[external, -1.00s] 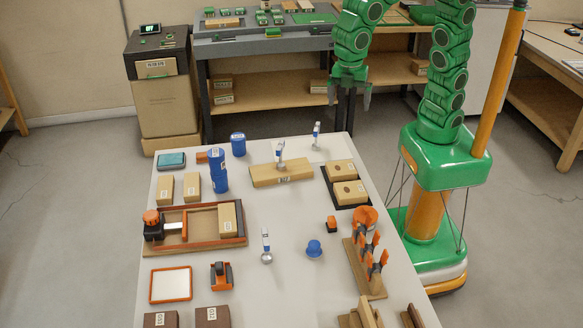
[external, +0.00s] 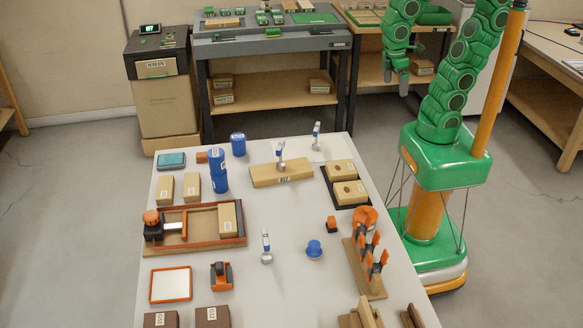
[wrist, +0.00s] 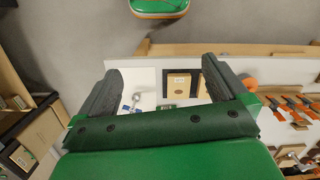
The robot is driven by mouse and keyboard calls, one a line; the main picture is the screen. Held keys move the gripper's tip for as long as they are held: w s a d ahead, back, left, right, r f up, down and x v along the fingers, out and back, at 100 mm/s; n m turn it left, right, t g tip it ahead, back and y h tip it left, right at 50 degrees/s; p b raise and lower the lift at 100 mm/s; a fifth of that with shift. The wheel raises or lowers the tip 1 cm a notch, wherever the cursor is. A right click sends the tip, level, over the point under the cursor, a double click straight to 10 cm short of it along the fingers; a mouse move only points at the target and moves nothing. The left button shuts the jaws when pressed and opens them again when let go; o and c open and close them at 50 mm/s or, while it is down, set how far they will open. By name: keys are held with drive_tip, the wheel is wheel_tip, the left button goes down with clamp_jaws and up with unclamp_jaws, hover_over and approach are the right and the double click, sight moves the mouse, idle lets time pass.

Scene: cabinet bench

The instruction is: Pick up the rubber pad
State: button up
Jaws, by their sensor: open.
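I cannot tell for sure which thing is the rubber pad. A flat black pad or tray (external: 328,180) lies at the far right of the bench with two light brown blocks (external: 343,170) on it. A teal-topped flat case (external: 171,160) lies at the far left corner. A white, orange-rimmed plate (external: 171,285) lies at the near left. My gripper (external: 403,84) is high beyond the far right of the bench, away from all of these. In the wrist view my gripper (wrist: 162,85) is open and empty, with a brown block (wrist: 180,85) seen between its fingers.
Blue cylinders (external: 218,170), a wooden block (external: 282,173) and a wood tray (external: 195,228) stand on the bench. An orange-clip rack (external: 370,265) and an orange cup (external: 364,216) are at the right. The bench middle is partly clear. A dark table (external: 275,44) stands behind.

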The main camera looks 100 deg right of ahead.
drive_tip(key=shift+m, duration=0.9)
drive_tip(key=s, duration=0.1)
drive_tip(key=s+d+f, duration=0.1)
drive_tip(key=s, duration=0.2)
drive_tip(key=shift+s+d+f, duration=0.15)
drive_tip(key=shift+s+f, duration=0.15)
drive_tip(key=shift+f, duration=0.05)
drive_tip(key=c, duration=0.8)
drive_tip(key=shift+c, duration=0.2)
